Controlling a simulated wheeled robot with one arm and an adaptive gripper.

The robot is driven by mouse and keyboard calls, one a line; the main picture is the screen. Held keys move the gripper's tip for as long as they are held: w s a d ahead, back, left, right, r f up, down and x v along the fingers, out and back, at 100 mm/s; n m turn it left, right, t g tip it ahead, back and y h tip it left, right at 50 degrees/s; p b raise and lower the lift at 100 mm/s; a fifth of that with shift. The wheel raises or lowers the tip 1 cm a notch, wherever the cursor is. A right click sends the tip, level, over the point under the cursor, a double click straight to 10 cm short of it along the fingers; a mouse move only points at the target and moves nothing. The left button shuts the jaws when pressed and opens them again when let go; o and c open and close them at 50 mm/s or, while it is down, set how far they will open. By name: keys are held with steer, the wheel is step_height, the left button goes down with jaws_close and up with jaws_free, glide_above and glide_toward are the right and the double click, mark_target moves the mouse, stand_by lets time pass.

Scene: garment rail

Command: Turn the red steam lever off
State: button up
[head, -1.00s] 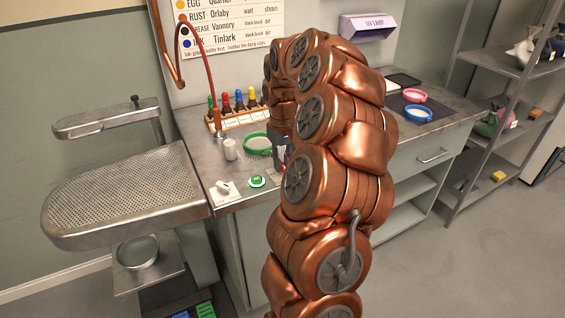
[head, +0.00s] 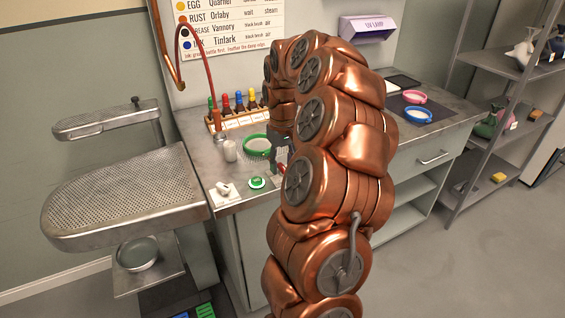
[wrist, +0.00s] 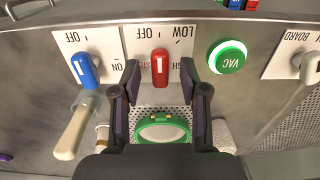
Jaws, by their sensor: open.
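The red steam lever (wrist: 160,68) stands on a white plate in the middle of the wrist view, with OFF at its upper left and LOW at its upper right. The lettering is upside down, and the lever's handle runs straight up and down in the picture. My gripper (wrist: 160,76) is open, with one finger on each side of the lever and a visible gap on both sides. I cannot tell how deep the fingers reach. In the head view my gripper (head: 280,150) is over the bench's front edge, partly behind my arm.
A blue lever (wrist: 85,70) sits left of the red one. A green VAC button (wrist: 228,56) and a white BOARD lever (wrist: 309,66) are to the right. A green hoop (head: 257,144) and bottles (head: 238,101) are on the bench. A perforated ironing board (head: 125,195) stands at left.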

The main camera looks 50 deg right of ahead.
mark_target(282, 166)
step_height(282, 166, up, 12)
stand_by(0.8)
stand_by(0.5)
